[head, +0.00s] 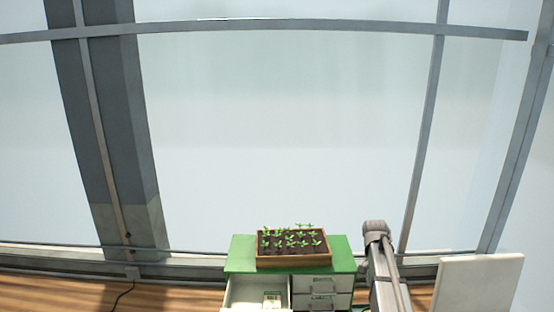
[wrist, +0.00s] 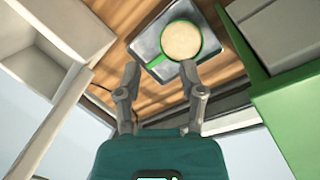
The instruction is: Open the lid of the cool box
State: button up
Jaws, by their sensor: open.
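A pale panel (head: 477,283) stands upright at the lower right of the head view and looks like the raised lid of the cool box; the box below it is out of frame. In the wrist view a white box (wrist: 88,28) at the upper left shows an open hollow, with a long white panel (wrist: 52,130) along its near side. This looks like the cool box with its lid up. My gripper (wrist: 160,70) is open and empty, to the right of that box. No finger is seen touching the lid. My arm hides part of the head view.
A green-topped cabinet (head: 342,254) carries a seedling tray (head: 295,260); its left drawer (head: 243,292) is open with a small packet (head: 272,299) inside. Beyond my fingers, a green cup (wrist: 198,52) with beige contents sits on a grey tray (wrist: 148,48). Glass walls stand behind.

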jog(key=s+a+f+n+t+b, duration=0.1)
jog(key=s+a+f+n+b, duration=0.3)
jog(key=s+a, duration=0.4)
jog(key=s+a+f+n+t+y+b, duration=0.1)
jog(key=s+a+f+n+b, duration=0.3)
jog(key=s+a, duration=0.4)
jog(key=s+f+b, duration=0.1)
jog(key=s+f, duration=0.1)
jog(key=s, duration=0.1)
jog(key=shift+a+f+t, duration=0.15)
jog(key=shift+f+t, duration=0.15)
jog(key=shift+f, duration=0.1)
